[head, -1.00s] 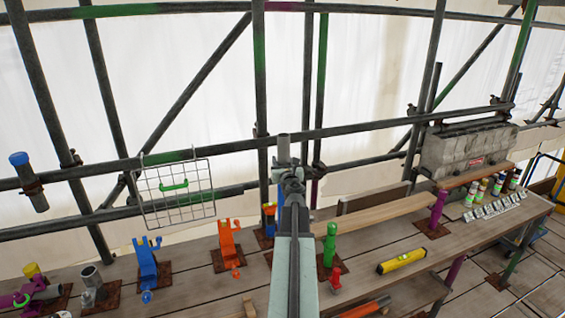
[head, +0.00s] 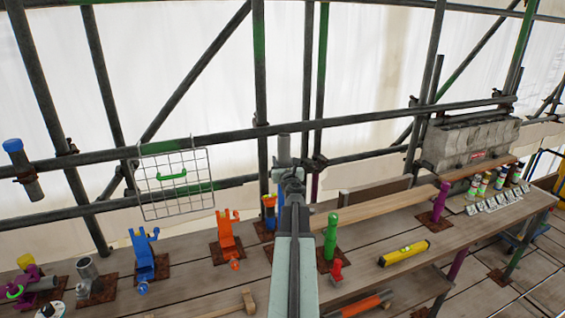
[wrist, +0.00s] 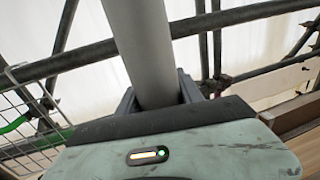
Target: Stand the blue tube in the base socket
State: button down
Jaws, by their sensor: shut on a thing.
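My gripper (head: 284,160) is shut on a grey tube (wrist: 142,45), which stands up from the jaws in the wrist view. Its top (head: 284,140) shows above my arm in the head view; its lower end is hidden, and no blue shows on it. Another grey tube with a blue cap (head: 13,146) is held in a bracket on the scaffold at far left. A short, upright grey socket (head: 88,269) stands on a rusty plate at the bench's left, apart from my gripper. I cannot tell for sure that it is the base socket.
A blue fixture (head: 143,258), an orange one (head: 226,240) and a green post (head: 331,238) stand along the bench. A wire basket (head: 175,182) hangs at the back. A mallet (head: 245,300), a yellow level (head: 404,253) and a wooden plank (head: 385,212) lie on the bench.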

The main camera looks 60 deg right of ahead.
jog(key=shift+f+b, duration=0.75)
jog(key=shift+f, duration=0.15)
jog(key=shift+c, duration=0.4)
grip_release()
jog(key=shift+a+f, duration=0.1)
jog(key=shift+f, duration=0.05)
jog(key=shift+f+b, duration=0.45)
jog(key=shift+b, duration=0.2)
